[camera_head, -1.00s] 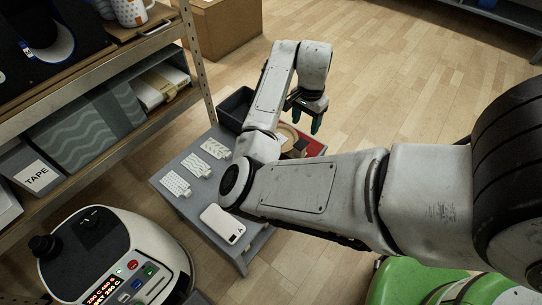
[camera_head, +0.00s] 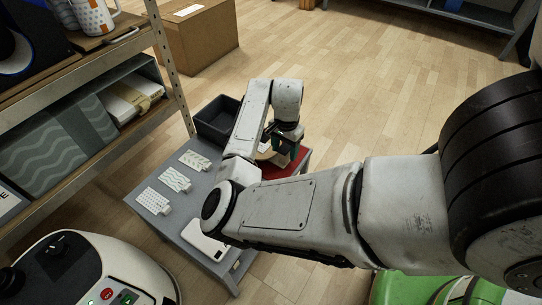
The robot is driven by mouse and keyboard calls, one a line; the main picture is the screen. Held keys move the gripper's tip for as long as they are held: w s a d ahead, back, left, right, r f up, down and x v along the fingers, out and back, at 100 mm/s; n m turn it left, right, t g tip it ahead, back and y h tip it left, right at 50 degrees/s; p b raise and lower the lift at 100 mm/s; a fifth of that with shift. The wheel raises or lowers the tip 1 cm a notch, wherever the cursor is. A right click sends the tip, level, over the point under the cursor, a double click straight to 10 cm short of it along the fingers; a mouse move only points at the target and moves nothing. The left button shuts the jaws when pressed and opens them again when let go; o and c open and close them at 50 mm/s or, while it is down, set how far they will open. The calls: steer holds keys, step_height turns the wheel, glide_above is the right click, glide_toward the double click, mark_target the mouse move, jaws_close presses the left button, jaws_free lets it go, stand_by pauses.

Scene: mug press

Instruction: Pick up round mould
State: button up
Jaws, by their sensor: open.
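A tan, round-edged piece (camera_head: 264,154), perhaps the round mould, shows on the small grey table (camera_head: 188,212) at its far right, beside a red mat (camera_head: 297,162). Much of it is hidden by my arm and gripper, so I cannot tell its full shape. My gripper (camera_head: 286,143) points down, low over the tan piece and the mat's edge, with its dark teal fingers open. I cannot tell whether the fingers touch anything.
A dark open bin (camera_head: 215,122) stands at the table's far end. Several patterned strips (camera_head: 153,201) and a white phone-shaped piece (camera_head: 205,241) lie on the table. A shelf (camera_head: 95,88) is close on the left.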

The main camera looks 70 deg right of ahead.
steer(key=shift+f, duration=0.1)
jaws_close()
stand_by(0.5)
